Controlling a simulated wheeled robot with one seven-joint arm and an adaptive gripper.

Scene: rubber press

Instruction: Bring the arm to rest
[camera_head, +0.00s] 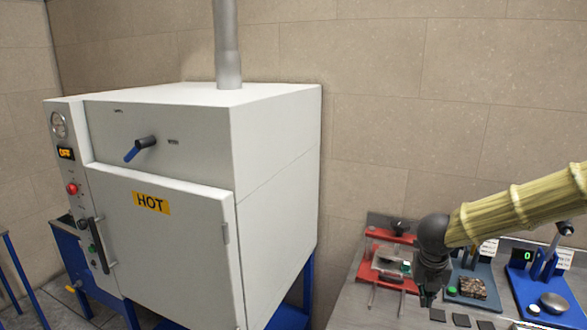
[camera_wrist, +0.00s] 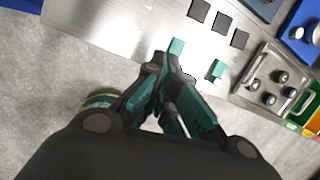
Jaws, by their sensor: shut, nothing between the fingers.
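My gripper (camera_wrist: 172,72) shows in the wrist view, with its dark and teal fingers drawn together and nothing between them. It hangs over the front edge of the metal table (camera_wrist: 110,30). In the head view my arm, in a yellowish ribbed sleeve, reaches in from the right, and my gripper (camera_head: 428,297) points down over the table at the lower right. Its fingertips are small and dark there.
A white oven (camera_head: 180,240) marked HOT stands at the left, door closed. Red (camera_head: 385,262) and blue (camera_head: 540,300) devices stand on the table. Small dark squares (camera_wrist: 220,23) and a grey tray with knobs (camera_wrist: 270,85) lie near my gripper. Grey floor (camera_wrist: 50,100) is open below.

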